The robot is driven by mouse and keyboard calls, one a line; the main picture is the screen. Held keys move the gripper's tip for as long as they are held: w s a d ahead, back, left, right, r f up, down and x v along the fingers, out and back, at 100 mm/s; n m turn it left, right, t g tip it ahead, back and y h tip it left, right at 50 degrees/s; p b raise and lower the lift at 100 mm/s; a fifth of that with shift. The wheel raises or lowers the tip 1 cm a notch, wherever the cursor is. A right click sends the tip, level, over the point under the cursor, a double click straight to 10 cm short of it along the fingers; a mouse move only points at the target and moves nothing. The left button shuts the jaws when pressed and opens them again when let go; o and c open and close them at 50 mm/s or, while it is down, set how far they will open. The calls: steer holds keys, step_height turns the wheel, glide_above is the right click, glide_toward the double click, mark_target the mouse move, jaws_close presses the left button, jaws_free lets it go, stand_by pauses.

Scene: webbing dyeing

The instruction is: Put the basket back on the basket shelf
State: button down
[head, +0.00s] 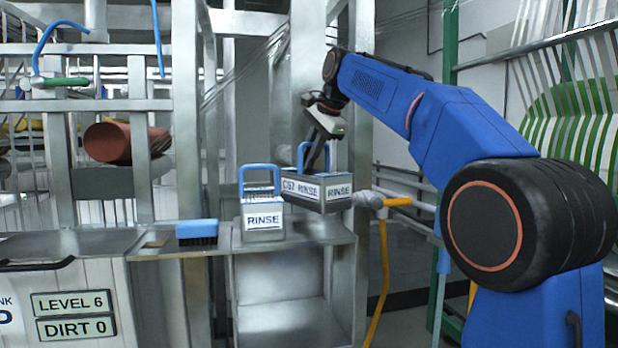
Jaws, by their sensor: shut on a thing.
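A grey basket (316,200) with a blue handle and white labels reading "CS7 RINSE" and "RINSE" hangs under my gripper (313,162). My gripper is shut on its blue handle, with the fingers partly hidden behind the wrist. The basket is at the right part of a metal shelf (290,256), and I cannot tell whether its underside touches the shelf. A second basket (264,221) with a blue handle and a "RINSE" label stands upright on the shelf, just left of the held one.
A blue-backed brush (197,231) lies on the ledge to the left. A tank front (60,305) shows "LEVEL 6" and "DIRT 0". Metal posts rise behind the shelf. A tap with an orange handle (397,201) is close to the right of the held basket.

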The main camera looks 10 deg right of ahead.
steer(key=shift+f, duration=2.7)
steer(key=c, duration=1.8)
jaws_free()
steer(key=shift+f, duration=0.1)
steer(key=v, duration=1.2)
steer(key=shift+s, duration=0.1)
